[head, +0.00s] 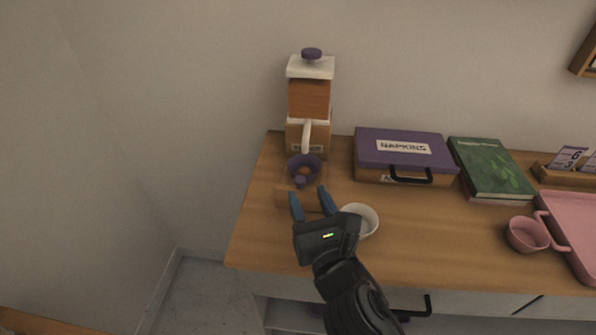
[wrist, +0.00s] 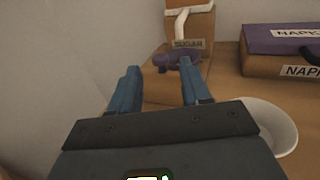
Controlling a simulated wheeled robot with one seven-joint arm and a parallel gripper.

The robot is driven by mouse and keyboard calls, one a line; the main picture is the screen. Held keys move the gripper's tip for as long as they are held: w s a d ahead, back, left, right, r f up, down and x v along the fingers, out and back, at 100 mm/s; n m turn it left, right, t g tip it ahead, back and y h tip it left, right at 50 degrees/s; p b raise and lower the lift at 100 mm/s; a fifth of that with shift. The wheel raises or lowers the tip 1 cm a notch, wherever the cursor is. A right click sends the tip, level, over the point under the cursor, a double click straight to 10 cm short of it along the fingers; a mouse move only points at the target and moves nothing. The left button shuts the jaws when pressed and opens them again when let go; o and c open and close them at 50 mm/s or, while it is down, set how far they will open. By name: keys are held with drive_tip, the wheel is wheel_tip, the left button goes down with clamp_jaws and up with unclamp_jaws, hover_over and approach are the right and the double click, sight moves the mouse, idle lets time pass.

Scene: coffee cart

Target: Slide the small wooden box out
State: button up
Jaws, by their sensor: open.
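A small wooden box (head: 285,197) sits at the foot of a tall wooden dispenser (head: 309,97) near the left end of the counter. Its plain front face shows between my fingers in the wrist view (wrist: 162,90). A purple cup-like part with a knob (head: 303,168) is just above and behind the box's front; it also shows in the wrist view (wrist: 178,61). My gripper (head: 312,203) is open and empty, its blue fingers pointing at the box. I cannot tell whether they touch it. My fingers hide part of the box in the head view.
A white bowl (head: 360,219) stands close to the right of my gripper. A purple-lidded napkins box (head: 370,148), a green book (head: 491,167), a pink cup (head: 526,234) and a pink tray (head: 577,215) lie further right. The counter's left edge is near; its middle (head: 440,235) is clear.

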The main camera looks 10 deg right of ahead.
sight(301, 183)
drive_tip(key=shift+w+a, duration=0.2)
drive_tip(key=shift+w, duration=1.75)
drive_tip(key=shift+w+a, duration=0.15)
drive_tip(key=shift+w, duration=1.8)
drive_tip(key=shift+c, duration=0.2)
clamp_jaws()
